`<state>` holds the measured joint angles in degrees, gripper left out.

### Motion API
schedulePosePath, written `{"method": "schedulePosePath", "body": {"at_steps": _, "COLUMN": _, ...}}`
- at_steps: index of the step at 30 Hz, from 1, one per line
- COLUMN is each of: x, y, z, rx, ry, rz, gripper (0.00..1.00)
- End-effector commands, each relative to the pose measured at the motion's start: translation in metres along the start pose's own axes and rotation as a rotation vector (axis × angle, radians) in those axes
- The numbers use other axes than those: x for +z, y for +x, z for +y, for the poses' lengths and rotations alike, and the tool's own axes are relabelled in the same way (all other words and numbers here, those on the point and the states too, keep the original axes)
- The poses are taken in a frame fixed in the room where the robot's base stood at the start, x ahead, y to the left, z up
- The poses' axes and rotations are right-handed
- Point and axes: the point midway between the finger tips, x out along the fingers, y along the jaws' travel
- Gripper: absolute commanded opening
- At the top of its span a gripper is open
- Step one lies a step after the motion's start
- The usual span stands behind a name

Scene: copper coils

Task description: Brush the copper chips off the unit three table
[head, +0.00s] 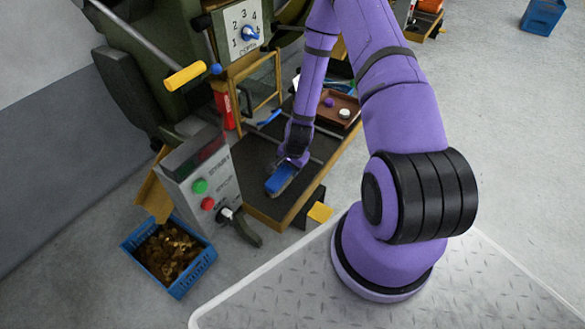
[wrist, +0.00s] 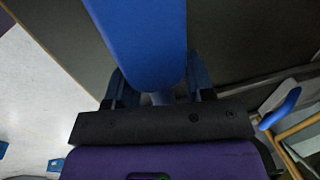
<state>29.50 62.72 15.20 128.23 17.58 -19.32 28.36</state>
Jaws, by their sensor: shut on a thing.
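My gripper (head: 292,163) reaches down over the dark-topped table (head: 257,157) with a wooden edge. It is shut on a blue brush (head: 281,179), which sits low at or just above the table top near its front end. In the wrist view the blue brush (wrist: 140,45) fills the top middle between my fingers. I cannot make out any copper chips on the visible table top. A blue crate (head: 205,262) full of copper-coloured scrap stands on the floor at the table's front left.
A grey control box (head: 200,180) with green and red buttons and a lever stands left of the table. A brown tray (head: 350,103) with small items lies at the table's back. A green machine (head: 150,60) with a dial rises behind.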

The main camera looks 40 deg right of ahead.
Motion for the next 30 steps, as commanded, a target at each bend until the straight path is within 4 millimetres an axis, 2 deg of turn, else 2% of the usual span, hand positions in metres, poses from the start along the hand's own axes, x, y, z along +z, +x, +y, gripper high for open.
{"method": "schedulePosePath", "body": {"at_steps": 13, "x": -0.001, "y": 0.009, "z": -0.031, "rx": -0.002, "ry": -0.001, "rz": 0.001, "gripper": 0.19}}
{"method": "schedulePosePath", "body": {"at_steps": 17, "x": 0.001, "y": 0.009, "z": -0.032, "rx": -0.001, "ry": 0.0, "rz": 0.0, "gripper": 0.19}}
{"method": "schedulePosePath", "body": {"at_steps": 25, "x": 0.015, "y": 0.008, "z": -0.032, "rx": 0.001, "ry": -0.002, "rz": -0.002, "gripper": 0.19}}
{"method": "schedulePosePath", "body": {"at_steps": 30, "x": 0.016, "y": 0.007, "z": -0.029, "rx": 0.001, "ry": 0.0, "rz": -0.001, "gripper": 0.19}}
